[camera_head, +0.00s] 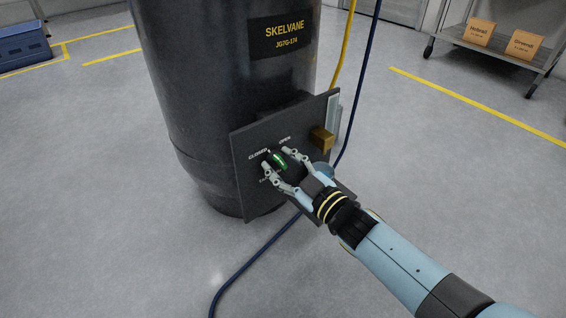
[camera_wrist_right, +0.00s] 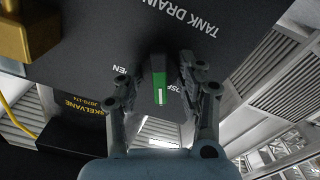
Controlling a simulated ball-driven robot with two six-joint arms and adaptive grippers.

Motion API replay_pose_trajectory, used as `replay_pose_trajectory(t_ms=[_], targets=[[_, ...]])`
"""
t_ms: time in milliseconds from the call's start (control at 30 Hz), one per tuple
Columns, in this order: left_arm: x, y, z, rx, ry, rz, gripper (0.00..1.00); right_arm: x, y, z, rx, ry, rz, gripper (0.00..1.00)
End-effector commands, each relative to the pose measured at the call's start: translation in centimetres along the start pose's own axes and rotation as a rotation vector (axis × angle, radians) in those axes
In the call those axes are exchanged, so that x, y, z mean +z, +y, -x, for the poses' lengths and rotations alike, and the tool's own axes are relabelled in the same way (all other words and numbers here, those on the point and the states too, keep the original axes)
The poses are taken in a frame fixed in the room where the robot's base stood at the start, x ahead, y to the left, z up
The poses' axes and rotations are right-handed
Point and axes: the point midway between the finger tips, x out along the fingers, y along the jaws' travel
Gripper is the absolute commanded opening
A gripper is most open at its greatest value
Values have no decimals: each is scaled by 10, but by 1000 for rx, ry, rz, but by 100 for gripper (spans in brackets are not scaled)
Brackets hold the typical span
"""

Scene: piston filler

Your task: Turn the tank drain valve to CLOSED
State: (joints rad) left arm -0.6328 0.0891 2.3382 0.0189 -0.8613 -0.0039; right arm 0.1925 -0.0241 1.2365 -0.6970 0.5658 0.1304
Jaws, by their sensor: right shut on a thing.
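The tank drain valve has a green handle (camera_head: 280,161) on a dark panel (camera_head: 247,185) fixed to the big black tank (camera_head: 185,75). CLOSED is printed at the handle's upper left and OPEN at its upper right. My right gripper (camera_head: 277,158) has its fingers on both sides of the handle and is shut on it. In the right wrist view the green handle (camera_wrist_right: 159,80) stands between the two fingers (camera_wrist_right: 158,92), its white line toward the bottom, between the partly hidden labels. Its exact angle to them is hard to tell. My left gripper is out of view.
A brass-coloured block (camera_head: 321,138) juts from the panel right of the valve. A blue hose (camera_head: 247,264) runs over the floor, and a yellow hose (camera_head: 347,40) hangs beside the tank. A cart with boxes (camera_head: 480,32) stands at the upper right.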

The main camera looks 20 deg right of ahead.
Motion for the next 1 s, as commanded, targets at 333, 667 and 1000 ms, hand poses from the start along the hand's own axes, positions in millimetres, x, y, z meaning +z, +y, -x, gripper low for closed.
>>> replay_pose_trajectory(t_ms=[333,667,1000], targets=[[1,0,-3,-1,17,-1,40,2,-2,1,-1,-3,234,6],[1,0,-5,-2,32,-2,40,2,-2,1,-2,-4,331,6],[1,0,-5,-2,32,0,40,2,-2,1,-2,-4,342,6]])
